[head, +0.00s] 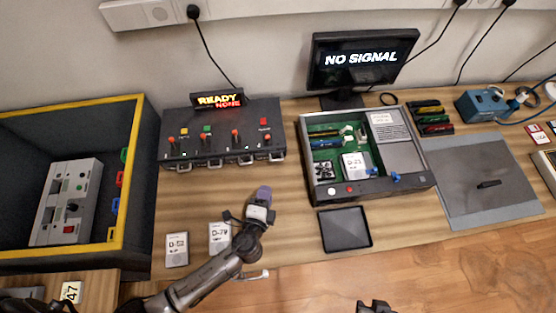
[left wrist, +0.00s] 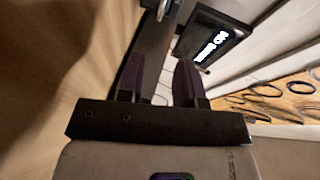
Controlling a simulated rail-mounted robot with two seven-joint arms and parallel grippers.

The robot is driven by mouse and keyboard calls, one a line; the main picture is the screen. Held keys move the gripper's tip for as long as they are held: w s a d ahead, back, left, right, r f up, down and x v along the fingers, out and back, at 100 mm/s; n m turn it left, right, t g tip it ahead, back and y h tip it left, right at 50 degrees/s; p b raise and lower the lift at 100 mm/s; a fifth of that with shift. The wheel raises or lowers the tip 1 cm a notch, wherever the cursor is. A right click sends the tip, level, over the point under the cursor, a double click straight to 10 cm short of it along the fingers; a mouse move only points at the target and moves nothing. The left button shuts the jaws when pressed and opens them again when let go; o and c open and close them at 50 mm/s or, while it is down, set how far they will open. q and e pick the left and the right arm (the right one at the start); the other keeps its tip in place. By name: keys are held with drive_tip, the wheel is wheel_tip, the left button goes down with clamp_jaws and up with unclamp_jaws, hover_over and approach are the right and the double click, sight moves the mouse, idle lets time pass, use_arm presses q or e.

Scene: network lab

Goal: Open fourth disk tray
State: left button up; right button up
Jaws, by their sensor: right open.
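The dark disk unit (head: 222,135) stands at the back left of the table. It has a row of several disk trays with metal handles along its lower front, and the rightmost handle (head: 276,156) is at its right end. All the trays look closed. My left gripper (head: 263,190) is just in front of the unit's right end, apart from it in the head view. In the left wrist view its two purple fingers (left wrist: 158,78) stand apart, with the unit's dark edge and a handle (left wrist: 162,10) beyond them. My right gripper (head: 375,305) shows only partly at the bottom edge.
Two disks, one labelled D-79 (head: 219,238) and another (head: 176,249), lie in front of the unit. An opened chassis (head: 413,190), a black tray (head: 345,229) and a monitor (head: 362,60) are to the right. A yellow-rimmed bin (head: 135,180) stands left.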

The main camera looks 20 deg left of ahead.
use_arm(q)
drive_tip(key=b+x, duration=0.1)
drive_tip(key=x, duration=1.2)
drive_tip(key=shift+w, duration=0.4)
drive_tip(key=shift+c, duration=0.4)
drive_tip(key=shift+f, duration=0.1)
clamp_jaws()
